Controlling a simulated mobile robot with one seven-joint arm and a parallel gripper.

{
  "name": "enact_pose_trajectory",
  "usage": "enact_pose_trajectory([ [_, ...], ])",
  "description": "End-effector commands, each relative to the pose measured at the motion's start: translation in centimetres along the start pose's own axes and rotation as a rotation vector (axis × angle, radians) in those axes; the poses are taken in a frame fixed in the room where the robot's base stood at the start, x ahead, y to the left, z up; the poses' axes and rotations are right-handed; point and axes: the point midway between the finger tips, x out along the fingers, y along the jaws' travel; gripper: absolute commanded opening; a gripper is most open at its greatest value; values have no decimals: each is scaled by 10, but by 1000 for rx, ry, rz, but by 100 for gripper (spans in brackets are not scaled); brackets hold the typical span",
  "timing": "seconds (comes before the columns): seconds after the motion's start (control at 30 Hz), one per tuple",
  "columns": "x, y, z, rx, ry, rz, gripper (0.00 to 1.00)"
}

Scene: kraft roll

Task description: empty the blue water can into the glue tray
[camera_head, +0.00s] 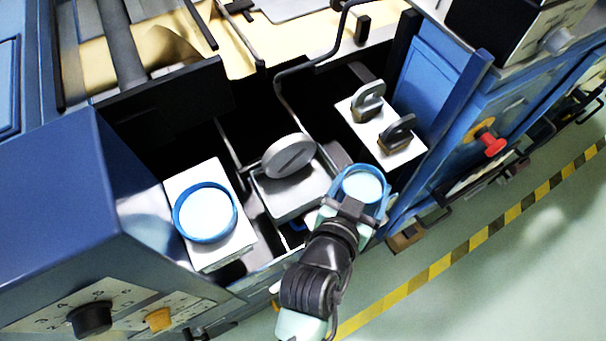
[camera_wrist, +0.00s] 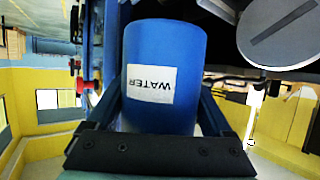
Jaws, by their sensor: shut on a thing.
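The blue water can (camera_head: 364,184) is between the fingers of my gripper (camera_head: 357,199), at the right of the machine's open bay. Its round top faces the head camera and shows a pale surface inside a blue rim. In the wrist view, the blue can (camera_wrist: 165,50) fills the middle, with a white WATER label upside down in the picture. My gripper (camera_wrist: 160,112) is shut on it, one finger on each side. I cannot tell for sure which part is the glue tray; a grey metal box (camera_head: 292,194) with a slotted round disc lies just left of the can.
A second blue-rimmed round container (camera_head: 206,212) stands on a white block at the left. Blue cabinets flank the bay, the right one with a red knob (camera_head: 494,146).

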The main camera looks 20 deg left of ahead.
Motion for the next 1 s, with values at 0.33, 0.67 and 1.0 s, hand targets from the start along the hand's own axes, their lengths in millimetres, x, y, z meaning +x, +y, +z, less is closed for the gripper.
enact_pose_trajectory([
  [0.33, 2, -4, 2, -68, -12, 24, 2],
  [0.67, -2, -13, -14, -215, -45, 85, 2],
  [1.0, -7, -18, -29, -311, -70, 127, 2],
])
